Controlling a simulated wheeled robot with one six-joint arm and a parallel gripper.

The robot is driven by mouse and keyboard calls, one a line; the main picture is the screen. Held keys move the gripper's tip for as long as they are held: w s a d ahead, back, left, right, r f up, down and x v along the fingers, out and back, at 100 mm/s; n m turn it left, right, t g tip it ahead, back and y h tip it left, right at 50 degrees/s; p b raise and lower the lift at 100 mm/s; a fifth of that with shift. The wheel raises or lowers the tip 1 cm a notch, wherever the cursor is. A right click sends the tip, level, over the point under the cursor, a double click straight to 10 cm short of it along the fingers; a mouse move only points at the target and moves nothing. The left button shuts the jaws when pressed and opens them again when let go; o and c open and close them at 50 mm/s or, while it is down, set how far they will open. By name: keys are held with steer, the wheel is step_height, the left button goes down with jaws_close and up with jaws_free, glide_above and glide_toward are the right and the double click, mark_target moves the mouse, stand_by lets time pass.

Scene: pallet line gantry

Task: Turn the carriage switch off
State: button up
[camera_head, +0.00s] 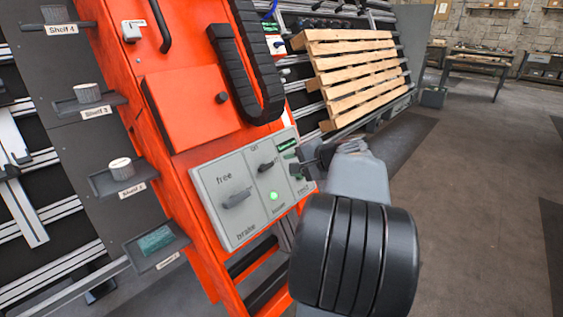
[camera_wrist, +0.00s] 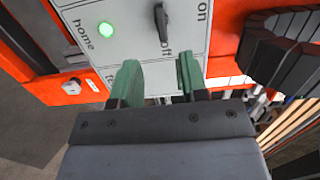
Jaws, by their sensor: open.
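The grey control panel (camera_head: 225,185) sits on the orange carriage. Its black on/off switch (camera_head: 267,166) is near the panel's middle, above a lit green home light (camera_head: 273,196). In the wrist view the switch (camera_wrist: 161,22) is a slim black handle between the "on" and "off" lettering, with the home light (camera_wrist: 92,28) to its left. I cannot tell for sure which word it points to. My gripper (camera_head: 292,156) is at the panel's right part. In the wrist view its green fingers (camera_wrist: 158,80) are apart and empty, below the switch and not around it.
A free/brake knob (camera_head: 237,199) is left of the switch. A black cable chain (camera_head: 235,70) hangs above the panel. Small labelled shelves (camera_head: 124,178) line the left. A wooden pallet (camera_head: 350,75) leans behind. The floor at right is open.

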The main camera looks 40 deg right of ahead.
steer(key=shift+v, duration=1)
steer(key=a+r+n+g+y+p, duration=0.1)
steer(key=a+r+n+g+p, duration=0.3)
steer(key=a+p, duration=0.5)
steer(key=a+r+n+g+p, duration=0.2)
steer(key=a+r+n+p, duration=0.1)
steer(key=a+r+p, duration=0.45)
steer(key=s+a+r+n+g+h+p, duration=0.2)
steer(key=s+a+r+n+p, duration=0.6)
steer(key=p, duration=1)
steer(key=shift+s+a+r+n+h, duration=0.4)
steer(key=shift+a+r+h, duration=0.4)
steer(key=shift+a+h, duration=0.3)
